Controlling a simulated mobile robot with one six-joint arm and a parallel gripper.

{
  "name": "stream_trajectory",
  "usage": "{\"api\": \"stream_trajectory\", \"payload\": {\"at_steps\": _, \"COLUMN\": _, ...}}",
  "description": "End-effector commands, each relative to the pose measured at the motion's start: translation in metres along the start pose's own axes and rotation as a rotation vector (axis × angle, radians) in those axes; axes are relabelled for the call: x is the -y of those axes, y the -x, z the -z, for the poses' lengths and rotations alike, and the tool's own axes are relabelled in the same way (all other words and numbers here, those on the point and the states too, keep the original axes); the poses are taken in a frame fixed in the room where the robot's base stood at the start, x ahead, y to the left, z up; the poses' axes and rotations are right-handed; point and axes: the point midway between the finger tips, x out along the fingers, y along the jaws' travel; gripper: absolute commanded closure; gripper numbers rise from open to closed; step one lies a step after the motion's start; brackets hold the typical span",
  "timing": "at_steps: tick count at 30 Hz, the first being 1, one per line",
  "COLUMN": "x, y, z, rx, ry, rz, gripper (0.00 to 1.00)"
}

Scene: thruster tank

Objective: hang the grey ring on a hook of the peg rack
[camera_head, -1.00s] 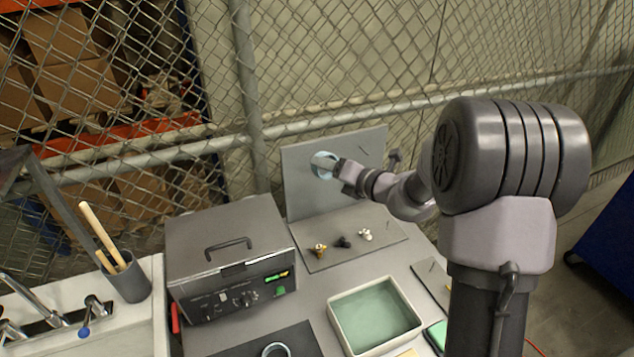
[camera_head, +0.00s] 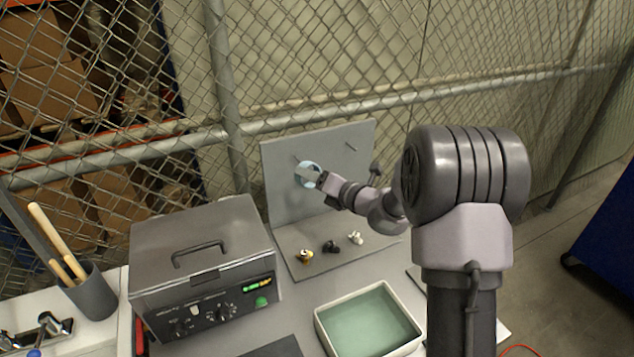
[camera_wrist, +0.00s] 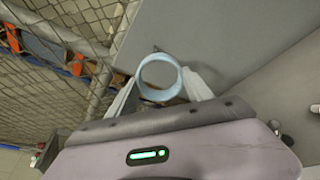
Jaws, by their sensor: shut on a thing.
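The grey ring (camera_wrist: 158,58) looks pale blue-grey. In the wrist view it sits between the fingertips of my gripper (camera_wrist: 160,96), with its opening facing the camera. The ring also shows in the head view (camera_head: 311,165), held in front of the upright grey board of the peg rack (camera_head: 290,205). My gripper (camera_head: 312,178) is shut on the ring. One thin hook (camera_head: 351,147) sticks out at the board's upper right, clear of the ring. A dark peg tip shows just beyond the ring's top edge in the wrist view; whether it touches or enters the ring I cannot tell.
Small gold (camera_head: 306,257), black (camera_head: 331,247) and white (camera_head: 355,238) fittings lie on the rack's base. A grey box with a handle (camera_head: 205,240) stands left, a green-filled tray (camera_head: 370,322) in front. A chain-link fence (camera_head: 290,70) runs behind.

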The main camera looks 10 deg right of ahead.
Motion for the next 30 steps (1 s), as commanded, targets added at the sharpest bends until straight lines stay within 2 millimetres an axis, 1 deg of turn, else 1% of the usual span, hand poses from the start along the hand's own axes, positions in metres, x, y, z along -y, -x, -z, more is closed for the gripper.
{"api": "stream_trajectory", "payload": {"at_steps": 18, "x": 0.007, "y": -0.05, "z": -0.011, "rx": -0.001, "ry": 0.0, "rz": 0.0, "gripper": 0.79}}
{"api": "stream_trajectory", "payload": {"at_steps": 24, "x": 0.012, "y": -0.059, "z": -0.009, "rx": -0.001, "ry": -0.001, "rz": 0.001, "gripper": 0.79}}
{"api": "stream_trajectory", "payload": {"at_steps": 30, "x": 0.014, "y": -0.061, "z": -0.008, "rx": 0.0, "ry": 0.0, "rz": 0.0, "gripper": 0.79}}
